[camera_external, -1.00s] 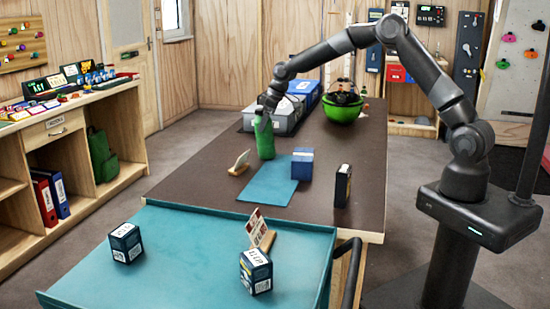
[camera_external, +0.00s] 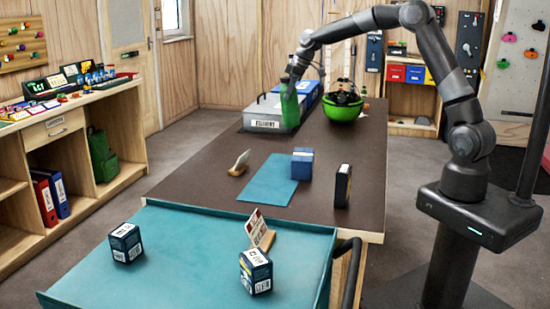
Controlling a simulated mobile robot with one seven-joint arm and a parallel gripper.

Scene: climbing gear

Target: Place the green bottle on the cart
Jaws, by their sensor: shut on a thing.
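The green bottle (camera_external: 290,108) is upright in my gripper (camera_external: 289,82), which is shut on its upper part. The bottle is held up off the brown table and appears in front of the grey bin at the table's far side. The cart (camera_external: 190,265) has a teal top and stands at the near end of the table. On the cart are a dark blue box (camera_external: 126,243) at left, another dark blue box (camera_external: 256,271) at right, and a card in a wooden stand (camera_external: 260,232) near the back edge.
The cart's middle is clear.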

